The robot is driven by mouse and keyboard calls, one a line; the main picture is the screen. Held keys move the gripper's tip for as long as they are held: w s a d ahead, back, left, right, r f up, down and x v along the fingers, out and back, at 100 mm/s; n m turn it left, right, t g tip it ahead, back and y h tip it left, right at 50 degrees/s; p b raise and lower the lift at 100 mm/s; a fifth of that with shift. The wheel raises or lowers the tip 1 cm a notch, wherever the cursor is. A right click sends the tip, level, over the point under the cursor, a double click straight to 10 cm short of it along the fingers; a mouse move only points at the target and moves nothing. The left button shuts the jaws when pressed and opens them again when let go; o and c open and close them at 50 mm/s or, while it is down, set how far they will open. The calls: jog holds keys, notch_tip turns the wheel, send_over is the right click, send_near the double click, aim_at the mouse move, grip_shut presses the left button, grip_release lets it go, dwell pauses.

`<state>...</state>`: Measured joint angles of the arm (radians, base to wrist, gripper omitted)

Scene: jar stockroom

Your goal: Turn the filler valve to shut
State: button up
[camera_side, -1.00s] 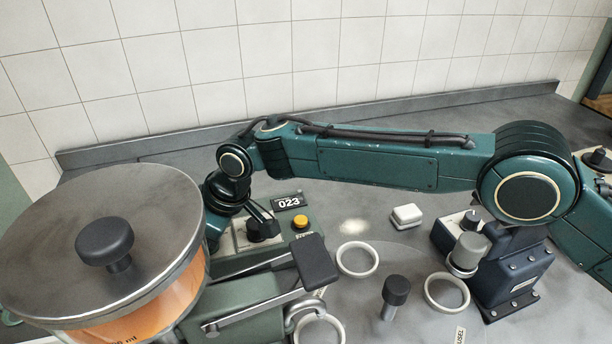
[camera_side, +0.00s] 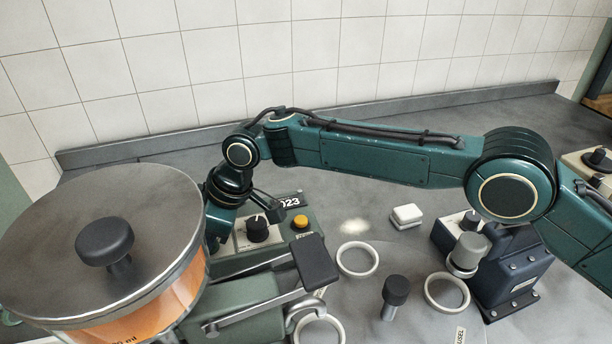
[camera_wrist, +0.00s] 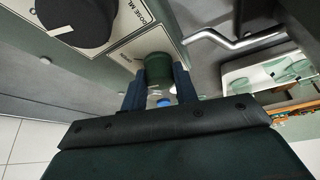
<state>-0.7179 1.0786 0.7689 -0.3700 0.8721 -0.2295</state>
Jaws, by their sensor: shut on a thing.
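In the wrist view my gripper (camera_wrist: 159,74) has its two blue fingers on either side of a green round knob (camera_wrist: 158,66), which looks like the filler valve's handle. The fingers are shut on it. The knob sits at the edge of a labelled plate, beside a large black dose knob (camera_wrist: 74,20). In the side view my gripper (camera_side: 214,238) points down between the big jar and the panel with the dose knob (camera_side: 257,228). Its fingertips and the valve are hidden there by the jar, so the valve's angle cannot be read.
A large lidded jar (camera_side: 118,242) of orange contents stands at front left. A black-padded lever (camera_side: 315,262) and a yellow button (camera_side: 300,221) are right of the gripper. White rings (camera_side: 358,259) and a white block (camera_side: 406,216) lie farther right. A tiled wall is behind.

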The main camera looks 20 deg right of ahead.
jog(key=shift+a+n, duration=0.1)
jog(key=shift+n, duration=0.2)
jog(key=shift+s+n+g, duration=0.1)
jog(key=shift+n+g, duration=0.4)
jog(key=shift+n, duration=0.5)
jog(key=shift+s, duration=0.1)
jog(key=o, duration=1.1)
jog(key=shift+r, duration=0.1)
